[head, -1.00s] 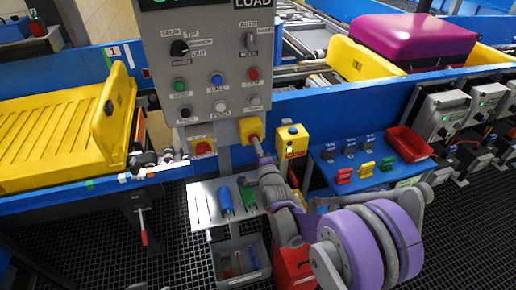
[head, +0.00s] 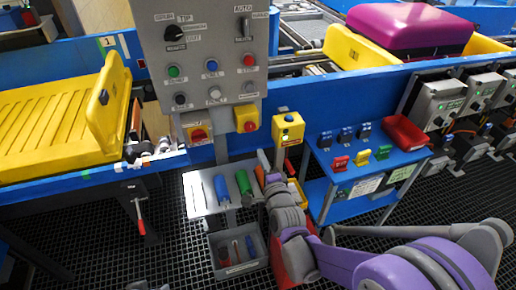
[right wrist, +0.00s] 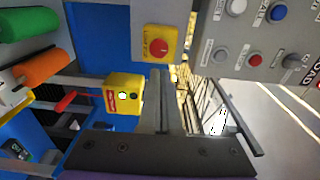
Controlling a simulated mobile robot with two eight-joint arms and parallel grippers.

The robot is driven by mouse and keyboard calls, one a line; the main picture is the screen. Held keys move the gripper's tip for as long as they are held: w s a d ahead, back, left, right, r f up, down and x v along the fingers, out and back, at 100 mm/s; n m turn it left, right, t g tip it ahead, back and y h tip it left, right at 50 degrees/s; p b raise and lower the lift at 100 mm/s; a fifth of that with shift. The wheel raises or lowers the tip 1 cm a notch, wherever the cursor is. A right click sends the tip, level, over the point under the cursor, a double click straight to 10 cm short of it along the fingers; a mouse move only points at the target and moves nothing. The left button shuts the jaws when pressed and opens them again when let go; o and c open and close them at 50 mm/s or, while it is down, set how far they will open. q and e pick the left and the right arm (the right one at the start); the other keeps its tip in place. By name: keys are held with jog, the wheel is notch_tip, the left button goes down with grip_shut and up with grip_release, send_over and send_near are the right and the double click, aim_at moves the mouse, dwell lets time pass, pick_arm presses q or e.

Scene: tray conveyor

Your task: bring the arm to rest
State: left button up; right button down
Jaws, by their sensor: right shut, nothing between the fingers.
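My right arm comes in from the lower right of the head view. Its gripper (head: 271,180) is small there, below the grey control panel (head: 205,55) and near the tool shelf. In the right wrist view the right gripper's fingers (right wrist: 165,100) are together with nothing between them. They stand apart from the yellow box with a red button (right wrist: 158,45) and the small yellow box with a lit button (right wrist: 123,95). I do not make out my left gripper.
A steel shelf (head: 203,203) with blue and green rolls and a grey bin (head: 238,270) sit under the panel. A blue stand (head: 345,190) with coloured tags is to the right. Yellow trays (head: 50,112) lie on the conveyor, one holding a purple suitcase (head: 412,30).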

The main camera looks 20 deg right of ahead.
jog(key=shift+s+r, duration=0.15)
jog(key=shift+s, duration=0.9)
jog(key=shift+w, duration=0.1)
jog(key=s+f+n+g, duration=0.3)
jog(key=s+n, duration=0.3)
jog(key=s, duration=0.2)
jog(key=s+d+f+n+g, duration=0.1)
jog(key=s+f+n+g, duration=0.2)
jog(key=s, duration=0.6)
jog(key=s+f+n+g, duration=0.3)
jog(key=s+n+g, duration=0.3)
jog(key=s+n, duration=0.3)
jog(key=shift+d, duration=0.15)
